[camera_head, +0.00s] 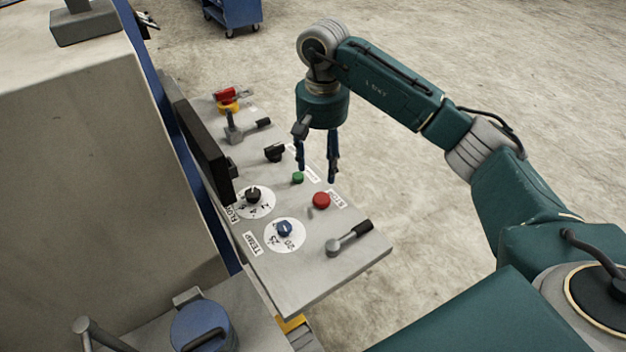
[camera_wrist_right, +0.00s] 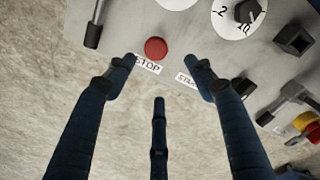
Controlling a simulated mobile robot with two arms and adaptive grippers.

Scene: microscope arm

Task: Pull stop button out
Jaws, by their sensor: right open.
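The red round stop button (camera_head: 321,200) sits on the grey sloped control panel (camera_head: 300,270), beside a STOP label (camera_head: 337,199). It also shows in the right wrist view as a red disc (camera_wrist_right: 156,48) above the STOP label (camera_wrist_right: 147,65). My right gripper (camera_head: 317,178) hangs above the panel, over and a little behind the button, near the green button (camera_head: 298,178). Its fingers are apart and empty. In the right wrist view the fingers (camera_wrist_right: 160,90) spread below the red button and do not close around it. My left gripper is not in view.
The panel also bears a FLOW dial (camera_head: 253,195), a blue TEMP dial (camera_head: 285,229), a lever (camera_head: 350,239) at the front, a black knob (camera_head: 274,152), another lever (camera_head: 247,130) and a red-yellow switch (camera_head: 228,98). A black screen (camera_head: 203,150) stands left. Open floor lies right.

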